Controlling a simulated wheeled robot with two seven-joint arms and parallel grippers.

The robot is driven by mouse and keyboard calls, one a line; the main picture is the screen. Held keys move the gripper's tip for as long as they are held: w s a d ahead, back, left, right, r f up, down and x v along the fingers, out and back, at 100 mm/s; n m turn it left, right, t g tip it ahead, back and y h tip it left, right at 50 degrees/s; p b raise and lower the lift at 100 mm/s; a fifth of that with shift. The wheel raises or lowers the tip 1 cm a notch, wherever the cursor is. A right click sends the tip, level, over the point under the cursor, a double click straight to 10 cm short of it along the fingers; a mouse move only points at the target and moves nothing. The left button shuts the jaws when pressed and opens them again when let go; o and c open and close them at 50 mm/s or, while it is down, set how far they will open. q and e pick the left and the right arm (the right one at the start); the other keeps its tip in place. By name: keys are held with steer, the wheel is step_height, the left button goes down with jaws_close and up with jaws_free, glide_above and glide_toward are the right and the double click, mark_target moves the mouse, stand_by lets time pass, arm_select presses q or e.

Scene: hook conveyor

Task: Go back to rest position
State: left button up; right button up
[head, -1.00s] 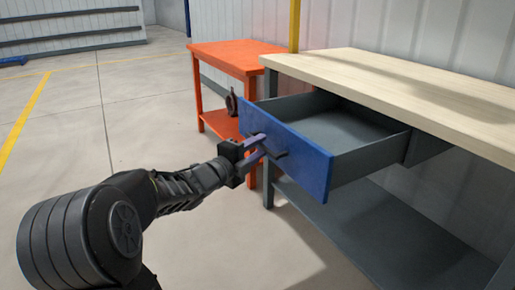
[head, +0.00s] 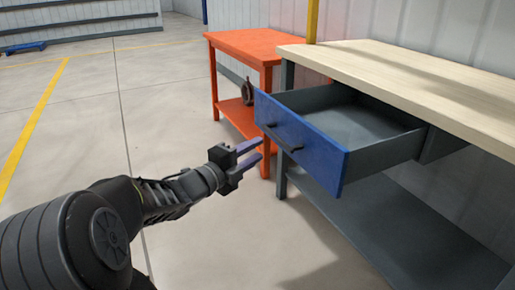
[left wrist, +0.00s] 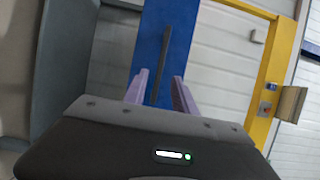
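My left gripper (head: 254,158) is open and empty, in free air to the left of the drawer front. In the left wrist view its two purple fingers (left wrist: 160,92) are spread apart, with the dark handle (left wrist: 163,62) of the drawer beyond and between them. The blue drawer front (head: 318,158) carries this dark handle (head: 280,139), and the gripper is apart from it. The drawer (head: 355,125) is pulled out and its grey inside looks empty. My right gripper is not in view.
The workbench (head: 420,75) has a light wooden top and a grey lower shelf (head: 390,225). The floor (head: 80,140) to the left is clear.

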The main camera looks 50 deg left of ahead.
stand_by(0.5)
